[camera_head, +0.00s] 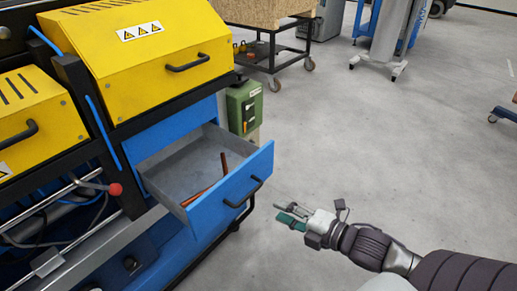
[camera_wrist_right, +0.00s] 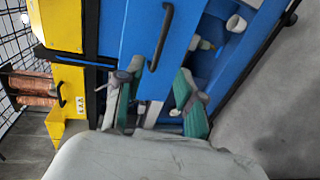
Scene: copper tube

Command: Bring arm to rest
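My right gripper (camera_head: 282,212) is in front of the open blue drawer, to the right of its front panel. It holds nothing, and its two green-padded fingers stand apart in the right wrist view (camera_wrist_right: 155,88). Copper-coloured tube pieces (camera_head: 204,194) lie inside the drawer (camera_head: 170,160); one piece (camera_head: 224,164) leans up near the drawer's front wall. The drawer's black handle (camera_head: 243,192) is close to the gripper but apart from it. My left arm and gripper do not show.
A yellow-and-blue machine (camera_head: 150,60) fills the left side, with a red-knobbed lever (camera_head: 115,189). A green box (camera_head: 244,106) stands behind the drawer. A wheeled cart (camera_head: 262,48) is at the back. The grey floor (camera_head: 370,140) right of the drawer is clear.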

